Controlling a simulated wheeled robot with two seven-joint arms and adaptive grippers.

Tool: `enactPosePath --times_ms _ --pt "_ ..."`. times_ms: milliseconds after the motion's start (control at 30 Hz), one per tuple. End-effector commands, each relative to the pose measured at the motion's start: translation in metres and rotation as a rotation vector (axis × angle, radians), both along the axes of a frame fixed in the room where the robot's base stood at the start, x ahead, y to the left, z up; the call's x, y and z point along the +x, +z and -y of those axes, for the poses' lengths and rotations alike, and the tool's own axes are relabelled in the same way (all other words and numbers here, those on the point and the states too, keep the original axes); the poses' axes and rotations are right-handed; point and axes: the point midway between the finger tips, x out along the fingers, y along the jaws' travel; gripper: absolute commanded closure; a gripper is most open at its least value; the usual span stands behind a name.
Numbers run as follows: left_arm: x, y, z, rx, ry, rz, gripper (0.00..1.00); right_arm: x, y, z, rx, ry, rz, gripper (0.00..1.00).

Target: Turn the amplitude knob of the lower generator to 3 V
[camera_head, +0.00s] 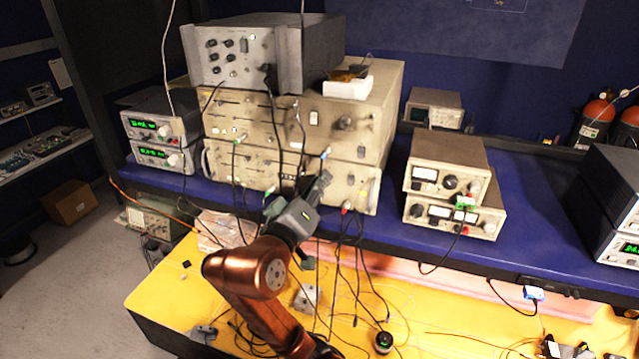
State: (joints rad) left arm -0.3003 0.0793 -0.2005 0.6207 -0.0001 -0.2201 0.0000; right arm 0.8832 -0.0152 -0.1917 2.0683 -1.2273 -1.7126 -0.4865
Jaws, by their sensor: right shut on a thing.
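Two wide beige instruments are stacked on the blue bench; the lower generator (235,169) is the bottom one, its front panel facing me with cables plugged in. My right gripper (321,182) reaches up to the right half of that panel from below. Its fingers are closed on a knob there, which I take to be the amplitude knob; the fingers hide it. I cannot read its pointer or scale. My left gripper is out of view.
Several cables hang in front of the panel around my right arm. A grey instrument (235,57) sits on top of the stack. Two smaller beige meter units (452,190) stand to the right, green-display supplies (160,140) to the left. A yellow surface (420,310) lies below.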

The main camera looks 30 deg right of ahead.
Motion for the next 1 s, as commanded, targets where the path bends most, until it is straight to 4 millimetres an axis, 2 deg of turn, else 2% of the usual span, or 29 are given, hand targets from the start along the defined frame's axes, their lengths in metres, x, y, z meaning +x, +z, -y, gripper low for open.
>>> enactPosePath --times_ms 467,667,1000 --pt "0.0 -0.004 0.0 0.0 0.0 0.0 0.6 0.001 -0.002 -0.001 0.022 0.003 0.021 1.0" --pt "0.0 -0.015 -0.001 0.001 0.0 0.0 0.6 0.001 -0.003 -0.001 0.087 0.003 0.097 1.0" --pt "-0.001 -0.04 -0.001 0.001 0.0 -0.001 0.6 0.001 -0.004 -0.002 0.278 0.004 0.317 1.0"
